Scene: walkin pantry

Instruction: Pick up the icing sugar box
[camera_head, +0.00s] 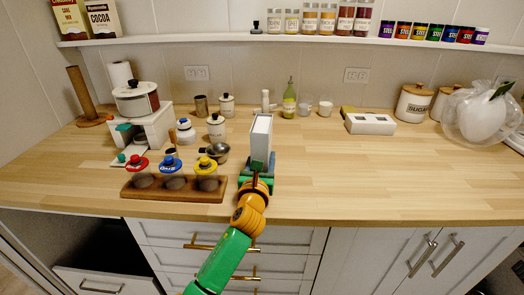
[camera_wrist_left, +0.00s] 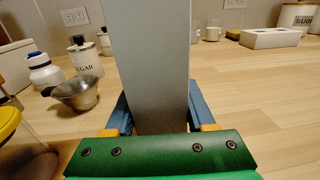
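A tall, narrow box (camera_head: 261,135), white-topped with grey sides, stands upright near the middle of the counter. No label on it is readable, but it appears to be the icing sugar box. My left gripper (camera_head: 257,175) is at its lower part, reaching in from the front. In the left wrist view the plain grey face of the box (camera_wrist_left: 150,65) fills the space between the blue fingers (camera_wrist_left: 160,115), which press against both sides. The box's bottom is hidden, so I cannot tell whether it touches the counter. My right gripper is out of view.
A wooden tray (camera_head: 172,193) with red, blue and yellow-topped jars is close on the left, with a metal pan (camera_head: 218,152) behind. A green bottle (camera_head: 289,100) and a white low box (camera_head: 370,124) stand behind. The counter to the right is clear.

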